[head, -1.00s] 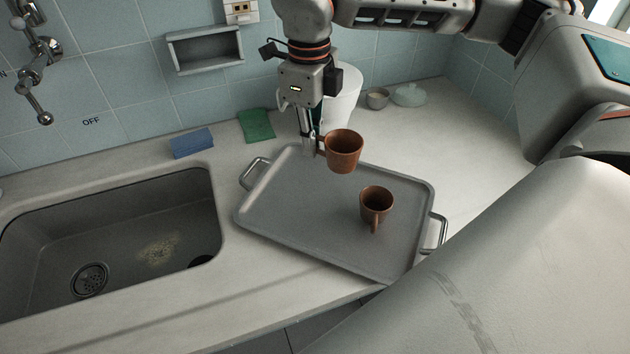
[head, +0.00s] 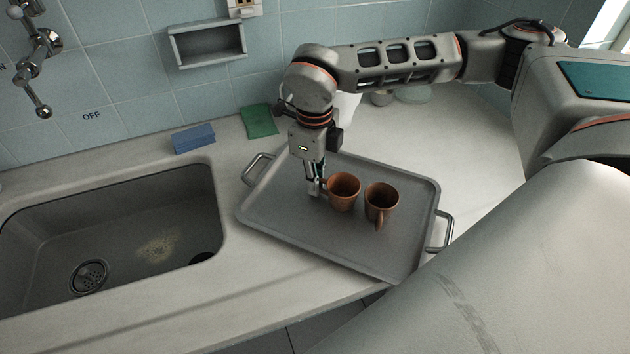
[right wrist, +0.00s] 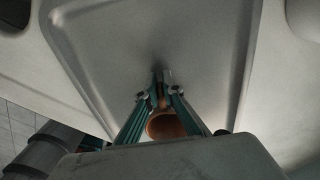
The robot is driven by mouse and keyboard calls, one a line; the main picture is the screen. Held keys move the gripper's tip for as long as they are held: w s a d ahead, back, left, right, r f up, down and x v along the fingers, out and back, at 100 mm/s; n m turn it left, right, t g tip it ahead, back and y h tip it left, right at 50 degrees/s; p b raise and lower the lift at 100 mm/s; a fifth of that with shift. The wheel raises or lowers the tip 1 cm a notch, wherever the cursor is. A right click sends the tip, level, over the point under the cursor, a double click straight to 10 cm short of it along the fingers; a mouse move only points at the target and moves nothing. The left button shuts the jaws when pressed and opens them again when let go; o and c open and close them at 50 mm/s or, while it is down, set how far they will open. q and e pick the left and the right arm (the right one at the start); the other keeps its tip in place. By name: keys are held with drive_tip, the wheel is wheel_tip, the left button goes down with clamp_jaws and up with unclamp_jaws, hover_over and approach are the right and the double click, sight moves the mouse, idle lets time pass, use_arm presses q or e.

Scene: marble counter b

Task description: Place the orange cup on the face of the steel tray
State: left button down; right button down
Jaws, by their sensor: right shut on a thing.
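One orange-brown cup (head: 344,192) is held at its left side by my right gripper (head: 316,190), which is shut on it, apparently at the handle. This cup is upright, over the middle of the steel tray (head: 290,227) and at or just above its face; I cannot tell if it touches. A second, similar cup (head: 381,202) stands upright on the tray just to the right, its handle toward the front. In the right wrist view, the right gripper (right wrist: 165,82) and part of an orange cup (right wrist: 166,126) show over the tray (right wrist: 110,60). My left gripper is not in view.
A sink (head: 130,235) lies left of the tray. A blue sponge (head: 193,138) and a green cloth (head: 259,120) lie behind it. A white container (head: 347,106) and small dishes (head: 413,94) stand at the back. The tray's front left part is clear.

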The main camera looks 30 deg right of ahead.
drive_tip(key=shift+r, duration=0.1)
drive_tip(key=c, duration=2.2)
unclamp_jaws()
wheel_tip(320, 180, up, 11)
drive_tip(key=shift+w+f+p, duration=0.1)
drive_tip(key=shift+f+p, duration=0.1)
drive_tip(key=shift+p, duration=0.4)
drive_tip(key=shift+r, duration=0.7)
